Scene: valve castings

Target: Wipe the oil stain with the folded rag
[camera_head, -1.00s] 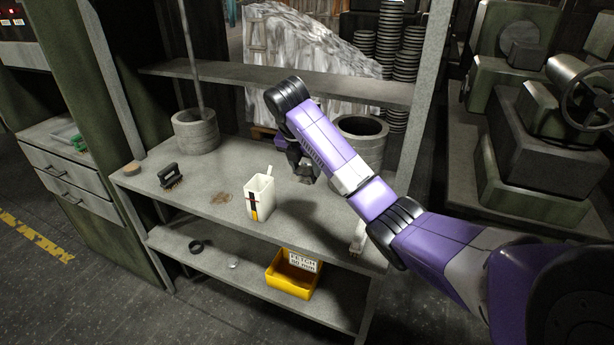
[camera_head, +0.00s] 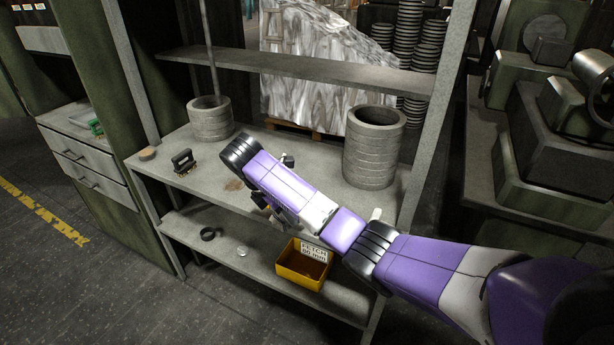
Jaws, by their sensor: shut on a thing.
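The oil stain (camera_head: 233,185) is a small brown patch on the grey upper shelf, just left of my arm's end; part of it may be hidden. My gripper (camera_head: 272,211) is mostly hidden behind my purple arm, with some dark parts showing below and beside the arm. It is over the middle of the upper shelf, close to the stain's right. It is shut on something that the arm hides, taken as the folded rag. I cannot tell whether that touches the shelf. No rag shows elsewhere.
On the upper shelf (camera_head: 330,188) stand a dark-handled brush (camera_head: 183,162), a round tan piece (camera_head: 147,154), a grey ringed pot (camera_head: 211,119) and a larger grey cylinder (camera_head: 374,150). The lower shelf holds a black ring (camera_head: 208,234) and a yellow bin (camera_head: 303,268).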

